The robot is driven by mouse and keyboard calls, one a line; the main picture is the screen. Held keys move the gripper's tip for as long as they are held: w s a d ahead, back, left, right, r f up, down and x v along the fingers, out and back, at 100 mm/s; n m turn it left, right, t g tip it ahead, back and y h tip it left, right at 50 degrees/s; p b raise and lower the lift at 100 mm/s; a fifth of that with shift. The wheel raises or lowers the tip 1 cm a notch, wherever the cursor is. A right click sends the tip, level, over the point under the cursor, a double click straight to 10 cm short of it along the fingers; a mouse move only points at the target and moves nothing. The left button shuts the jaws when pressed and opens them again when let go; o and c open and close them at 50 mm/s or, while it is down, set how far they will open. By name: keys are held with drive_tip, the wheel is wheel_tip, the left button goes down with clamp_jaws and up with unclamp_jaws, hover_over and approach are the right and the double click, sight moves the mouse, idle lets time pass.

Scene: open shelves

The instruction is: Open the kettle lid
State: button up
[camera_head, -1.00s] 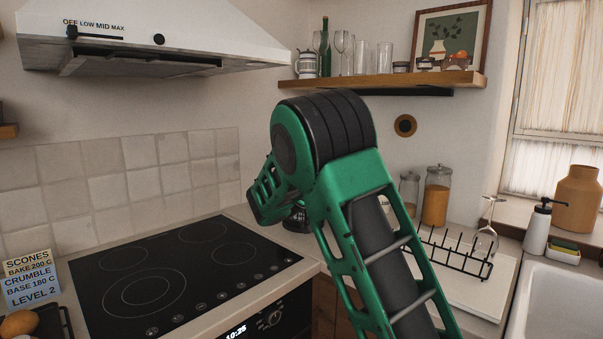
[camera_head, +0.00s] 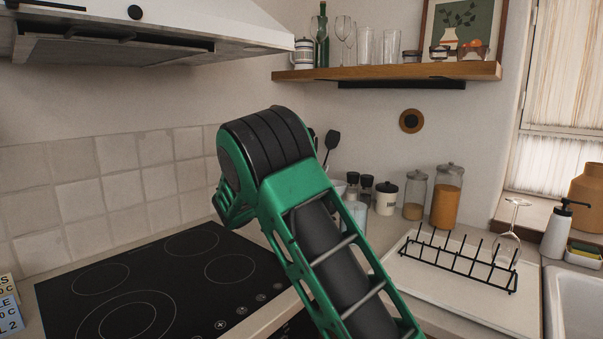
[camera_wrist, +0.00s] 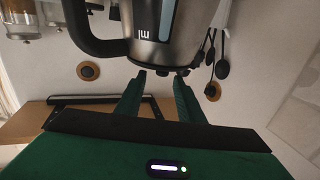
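The kettle (camera_wrist: 165,45) is in the upper middle of the wrist view, which appears upside down. It has a steel body, a pale measuring window and a black handle (camera_wrist: 85,35) to the left. Its dark lid end (camera_wrist: 151,78) points down the picture, towards my gripper (camera_wrist: 161,76). My gripper's two green fingers are apart, with their tips close to the lid end. I cannot tell whether they touch it. The kettle does not show in the head view, where my green arm covers part of the counter and hides my fingers.
A black hob (camera_head: 160,285) lies left of my arm. Jars (camera_head: 446,195) and bottles stand at the back of the counter. A black rack (camera_head: 455,262) and an upturned glass stand on a white board at right. A wooden shelf (camera_head: 400,72) with glassware and the extractor hood (camera_head: 190,25) are above.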

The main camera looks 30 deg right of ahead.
drive_tip(key=x, duration=0.9)
drive_tip(key=shift+w, duration=0.35)
clamp_jaws()
